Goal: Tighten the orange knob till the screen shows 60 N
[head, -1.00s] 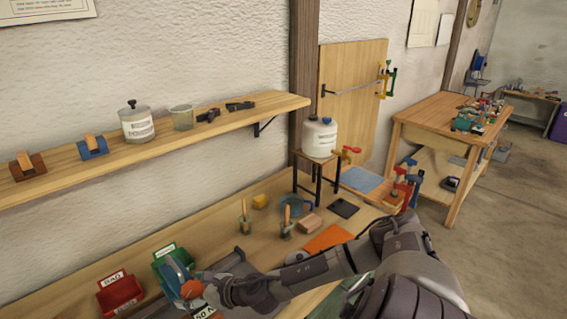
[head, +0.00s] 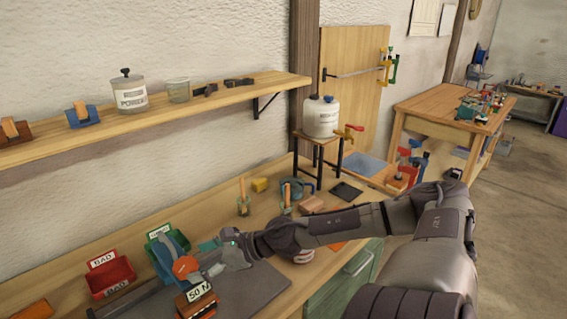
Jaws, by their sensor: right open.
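The orange knob (head: 184,266) sits at the front end of a blue curved clamp-like part (head: 166,255) on the bench. Just below and right of it is a small orange-brown box whose white screen (head: 200,292) appears to read "50 N". My right gripper (head: 209,257) is to the right of the knob, open, with its fingers pointing toward it. A small gap seems to separate them, and I see nothing held. A teal patch shows by its upper finger; I cannot tell what it belongs to. My left gripper is not in view.
A red bin labelled "BAD" (head: 111,276) and a green bin (head: 157,235) stand left of and behind the knob. A dark grey plate (head: 250,292) lies to the right. Two orange-handled tools, a blue clamp and a white canister (head: 321,118) on a stand are farther back.

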